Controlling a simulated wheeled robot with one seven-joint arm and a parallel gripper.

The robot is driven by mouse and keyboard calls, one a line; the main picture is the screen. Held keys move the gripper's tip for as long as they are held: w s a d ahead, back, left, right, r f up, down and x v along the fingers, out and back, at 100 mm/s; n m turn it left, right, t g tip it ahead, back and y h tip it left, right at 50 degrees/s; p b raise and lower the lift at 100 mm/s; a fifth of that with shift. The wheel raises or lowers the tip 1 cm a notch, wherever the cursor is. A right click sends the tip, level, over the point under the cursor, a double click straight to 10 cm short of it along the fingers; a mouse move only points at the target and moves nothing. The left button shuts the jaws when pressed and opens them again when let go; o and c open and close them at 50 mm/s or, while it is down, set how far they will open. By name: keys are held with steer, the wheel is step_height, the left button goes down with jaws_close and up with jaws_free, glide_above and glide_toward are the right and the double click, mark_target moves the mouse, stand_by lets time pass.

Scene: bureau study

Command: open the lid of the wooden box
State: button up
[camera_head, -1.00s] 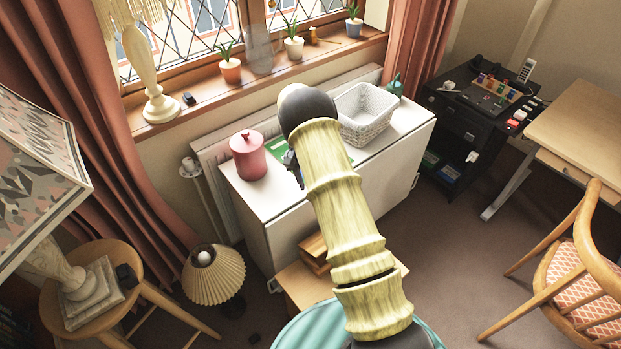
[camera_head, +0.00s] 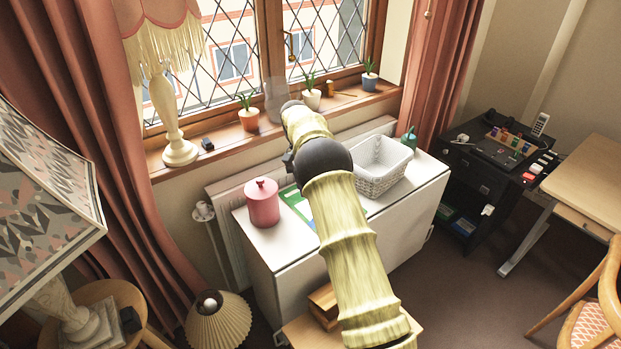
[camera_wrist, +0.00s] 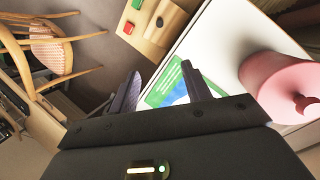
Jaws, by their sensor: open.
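A brown wooden box (camera_head: 323,303) sits low in front of the white cabinet, on a light wooden surface; my arm partly hides it in the head view. In the wrist view, a brown wooden piece (camera_wrist: 172,18) at the top edge may be this box; its lid cannot be made out. My gripper (camera_wrist: 162,86) is open and empty, its two dark fingers apart. It is over the cabinet side, with a green and blue booklet (camera_wrist: 180,88) beyond the fingers. In the head view my arm hides most of the gripper.
The white cabinet (camera_head: 292,250) carries a pink lidded pot (camera_head: 262,204), close to the gripper's right in the wrist view, and a white basket (camera_head: 378,170). Potted plants and a lamp (camera_head: 172,120) stand on the windowsill. Open floor (camera_head: 470,290) lies right of the cabinet.

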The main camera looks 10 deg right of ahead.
steer(key=shift+v, duration=1.3)
steer(key=shift+c, duration=0.2)
steer(key=shift+r, duration=0.1)
steer(key=c, duration=0.7)
steer(key=shift+s+d+r, duration=0.15)
steer(key=shift+s, duration=0.05)
jaws_close()
steer(key=s+a+r+n+t+y, duration=0.1)
steer(key=s+n+t, duration=0.3)
steer(key=s, duration=2.6)
steer(key=t, duration=0.2)
steer(key=shift+s+a+r+n+t+y, duration=0.3)
steer(key=shift+a+t+y, duration=0.05)
steer(key=shift+t+y, duration=0.05)
